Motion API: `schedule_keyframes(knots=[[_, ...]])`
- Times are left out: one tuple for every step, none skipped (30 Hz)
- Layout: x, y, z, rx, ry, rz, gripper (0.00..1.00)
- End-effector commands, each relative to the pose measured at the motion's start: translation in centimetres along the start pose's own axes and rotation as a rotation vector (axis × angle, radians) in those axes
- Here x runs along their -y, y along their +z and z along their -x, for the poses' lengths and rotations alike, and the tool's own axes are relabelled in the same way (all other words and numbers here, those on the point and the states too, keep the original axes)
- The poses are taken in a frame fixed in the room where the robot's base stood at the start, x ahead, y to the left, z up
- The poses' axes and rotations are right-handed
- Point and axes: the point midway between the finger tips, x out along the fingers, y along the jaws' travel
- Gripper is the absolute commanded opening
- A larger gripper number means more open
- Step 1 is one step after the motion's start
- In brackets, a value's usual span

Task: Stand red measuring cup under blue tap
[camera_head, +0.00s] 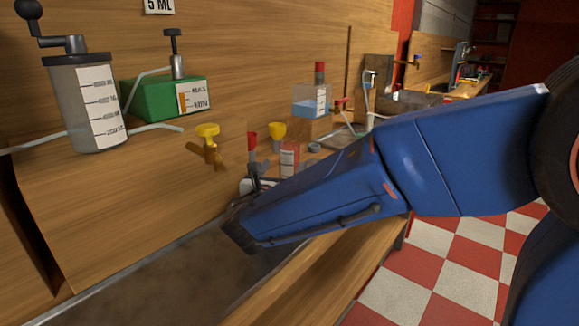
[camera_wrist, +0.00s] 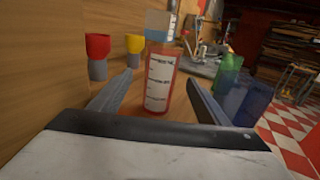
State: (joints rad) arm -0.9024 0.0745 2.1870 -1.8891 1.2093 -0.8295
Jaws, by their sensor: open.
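The red measuring cup (camera_wrist: 160,85) stands upright on the wooden bench in the wrist view. My gripper (camera_wrist: 159,79) is open, one finger on each side of the cup, with gaps visible. I cannot tell how deep the cup sits between the fingers. In the head view, the red cup (camera_head: 289,157) shows beyond my blue arm, which hides most of my gripper and some of the bench. I cannot make out a blue tap for certain.
A green cup (camera_wrist: 228,68) and a blue cup (camera_wrist: 247,98) stand right of my right finger. Red (camera_wrist: 97,55) and yellow (camera_wrist: 134,46) topped pieces stand to the left. A yellow-handled tap (camera_head: 209,145) sticks out of the wooden wall. A blue liquid tank (camera_head: 312,101) stands behind.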

Motion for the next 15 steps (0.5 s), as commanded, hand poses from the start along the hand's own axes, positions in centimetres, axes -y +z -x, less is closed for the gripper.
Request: schedule_keyframes(knots=[[0.0, 0.0, -0.2, 0.000, 0.000, 0.000, 0.69], [0.0, 0.1, -0.3, 0.000, -0.001, -0.001, 0.69], [0.1, 0.1, -0.5, 0.000, -0.001, -0.001, 0.69], [0.1, 0.2, -0.7, 0.000, -0.001, -0.001, 0.69], [0.1, 0.2, -0.9, 0.000, -0.001, -0.001, 0.69], [0.2, 0.3, -1.4, -0.001, -0.002, -0.002, 0.69], [0.3, 0.4, -1.7, 0.000, -0.002, -0.002, 0.69], [0.3, 0.5, -2.1, 0.000, -0.002, -0.001, 0.69], [0.4, 0.7, -2.6, 0.000, -0.002, -0.001, 0.69], [0.4, 0.8, -3.0, 0.000, -0.002, -0.001, 0.69], [0.5, 0.8, -3.5, -0.001, -0.002, 0.000, 0.69], [0.4, 0.7, -4.0, -0.001, -0.002, 0.000, 0.69], [0.4, 0.7, -4.4, -0.001, -0.002, 0.000, 0.69], [0.4, 0.8, -4.7, 0.000, -0.002, 0.000, 0.69], [0.4, 0.8, -5.0, 0.000, -0.002, 0.000, 0.69]])
